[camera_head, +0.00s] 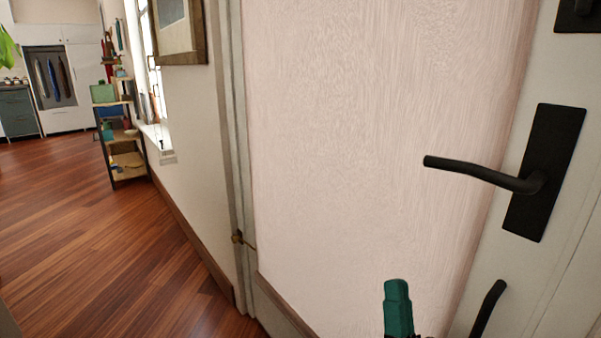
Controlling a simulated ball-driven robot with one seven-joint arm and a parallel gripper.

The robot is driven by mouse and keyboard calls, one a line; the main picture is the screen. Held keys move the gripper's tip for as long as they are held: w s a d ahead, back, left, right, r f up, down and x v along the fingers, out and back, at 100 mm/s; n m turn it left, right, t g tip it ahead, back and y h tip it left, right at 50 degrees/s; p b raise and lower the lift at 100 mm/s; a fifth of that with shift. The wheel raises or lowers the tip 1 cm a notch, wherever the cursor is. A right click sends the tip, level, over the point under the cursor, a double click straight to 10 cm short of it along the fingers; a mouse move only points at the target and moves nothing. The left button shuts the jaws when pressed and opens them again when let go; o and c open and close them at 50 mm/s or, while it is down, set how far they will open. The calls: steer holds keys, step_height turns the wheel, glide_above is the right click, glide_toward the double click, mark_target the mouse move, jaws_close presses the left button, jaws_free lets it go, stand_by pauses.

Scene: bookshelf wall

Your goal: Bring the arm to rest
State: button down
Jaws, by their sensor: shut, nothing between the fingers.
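My gripper (397,292) shows at the bottom edge, right of the middle, as a teal tip pointing up. It is shut and empty. It stands in front of the pale pink wall panel, below and left of the black door handle (487,175), and looks apart from it. The rest of my arm is below the picture, so its pose cannot be told.
A white door (567,215) with the black handle is close on the right. A dark curved bar (488,308) rises near my gripper. A framed picture (180,30) hangs on the left wall. A shelf (119,150) stands beyond. The wooden floor (90,240) is clear.

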steer(key=s+d+f+n+g+y, duration=0.1)
steer(key=d+f+n+g, duration=0.15)
steer(key=f+g, duration=0.65)
steer(key=s+d+f+n+g+y, duration=0.1)
steer(key=f+n+g, duration=0.35)
steer(key=f, duration=0.75)
steer(key=s+d+f+m+g+h, duration=0.1)
steer(key=s+d+f+g, duration=0.2)
steer(key=s+f+g, duration=0.4)
steer(key=s+d+f+g+h, duration=0.1)
steer(key=s+d+f+g, duration=0.3)
steer(key=s, duration=0.5)
steer(key=s+d+f+g, duration=0.1)
steer(key=s+d+g, duration=0.15)
steer(key=s, duration=0.75)
step_height(320, 180, up, 30)
steer(key=p, duration=3)
steer(key=shift+a+g+h+p, duration=0.2)
steer(key=shift+g+h+p, duration=0.1)
steer(key=shift+p, duration=0.05)
steer(key=shift+f, duration=0.1)
